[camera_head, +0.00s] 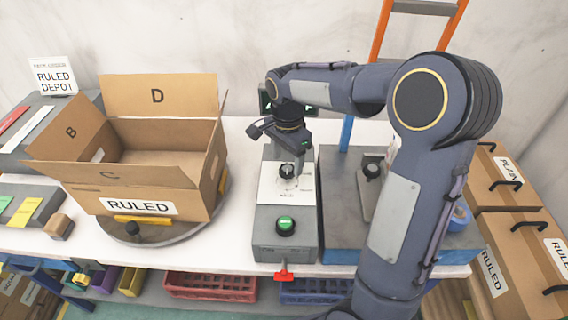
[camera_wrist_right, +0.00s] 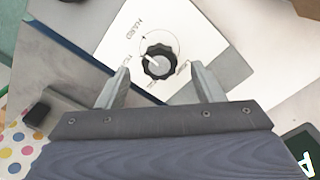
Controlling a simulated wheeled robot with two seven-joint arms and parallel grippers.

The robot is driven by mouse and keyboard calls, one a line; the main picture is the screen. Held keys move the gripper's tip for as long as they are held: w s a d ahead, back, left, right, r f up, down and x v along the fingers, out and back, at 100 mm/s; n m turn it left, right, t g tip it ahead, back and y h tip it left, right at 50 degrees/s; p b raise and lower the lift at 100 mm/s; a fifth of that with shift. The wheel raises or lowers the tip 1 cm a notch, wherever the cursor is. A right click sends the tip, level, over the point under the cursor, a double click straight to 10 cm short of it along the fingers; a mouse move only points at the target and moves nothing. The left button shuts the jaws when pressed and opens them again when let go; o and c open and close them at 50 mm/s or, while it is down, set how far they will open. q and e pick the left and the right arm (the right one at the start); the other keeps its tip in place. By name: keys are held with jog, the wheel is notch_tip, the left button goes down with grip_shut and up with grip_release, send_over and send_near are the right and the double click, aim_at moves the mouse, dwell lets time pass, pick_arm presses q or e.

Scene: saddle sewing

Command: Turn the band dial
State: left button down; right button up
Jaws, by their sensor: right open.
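A black round dial (camera_head: 287,170) with a white pointer mark sits on a white label plate (camera_head: 268,190) on top of a grey box. In the right wrist view the dial (camera_wrist_right: 159,62) shows ribbed edges, with a printed arc and "HARD" beside it; its pointer aims to the upper left. Other lettering is too small or covered. My right gripper (camera_wrist_right: 164,84) is open and empty. Its two fingers stand apart on either side of the dial, nearer the camera and apparently not touching it. My left gripper is in neither view.
A green button (camera_head: 286,225) is on the same grey box (camera_head: 270,247), with a red part (camera_head: 284,275) below its front. An open cardboard box (camera_head: 150,180) marked RULED stands left on a round turntable. A blue-grey block (camera_head: 340,220) with another black knob (camera_head: 372,171) stands right.

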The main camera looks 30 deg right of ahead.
jog(key=shift+f, duration=1.3)
jog(key=c, duration=1)
